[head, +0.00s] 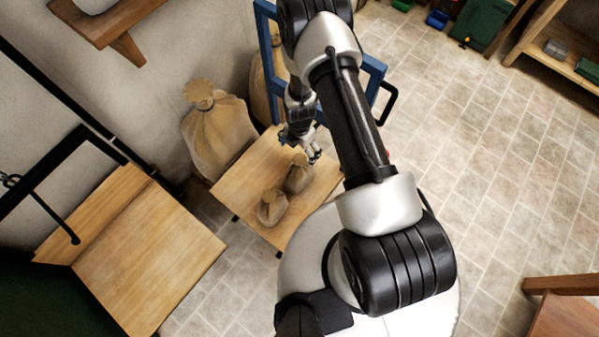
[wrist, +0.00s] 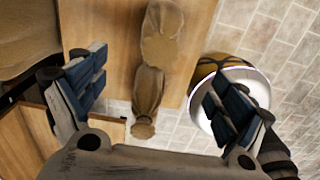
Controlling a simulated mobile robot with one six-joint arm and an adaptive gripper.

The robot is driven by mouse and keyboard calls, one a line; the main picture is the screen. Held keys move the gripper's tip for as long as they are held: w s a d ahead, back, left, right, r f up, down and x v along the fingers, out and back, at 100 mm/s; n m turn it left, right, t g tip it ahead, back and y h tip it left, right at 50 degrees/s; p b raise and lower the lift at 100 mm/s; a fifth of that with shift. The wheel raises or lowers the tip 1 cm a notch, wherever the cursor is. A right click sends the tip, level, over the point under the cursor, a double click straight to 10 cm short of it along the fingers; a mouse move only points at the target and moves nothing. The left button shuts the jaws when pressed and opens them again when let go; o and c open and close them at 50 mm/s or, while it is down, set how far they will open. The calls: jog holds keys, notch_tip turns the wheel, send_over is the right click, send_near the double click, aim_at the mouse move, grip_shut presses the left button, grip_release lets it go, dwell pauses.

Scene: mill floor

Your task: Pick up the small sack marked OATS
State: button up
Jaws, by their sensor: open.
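Two small brown cloth sacks stand on a small wooden table (head: 246,166). In the head view one sack (head: 272,208) is nearer the front edge; the other sack (head: 298,178) is just behind it, close below my gripper (head: 303,152). In the wrist view one sack (wrist: 162,32) is at the top and the other (wrist: 148,88), with a tied neck, is below it. My gripper (wrist: 160,92) is open and empty, its blue-padded fingers on either side of the lower sack in the picture, apart from it. No marking is readable on either sack, so I cannot tell which is OATS.
A large tied sack (head: 217,130) stands against the wall behind the table. A blue frame (head: 372,72) is behind my arm. A wooden platform (head: 150,250) with black bars is at the left. Tiled floor (head: 480,170) is clear at the right.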

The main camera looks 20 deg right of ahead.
aim_at(300, 171)
notch_tip(300, 171, down, 16)
jog(key=b, duration=0.5)
jog(key=shift+w+d+r, duration=0.1)
jog(key=shift+w, duration=0.05)
jog(key=shift+r, duration=0.1)
jog(key=shift+c, duration=0.2)
jog(key=c, duration=2)
jog(key=shift+c, duration=0.6)
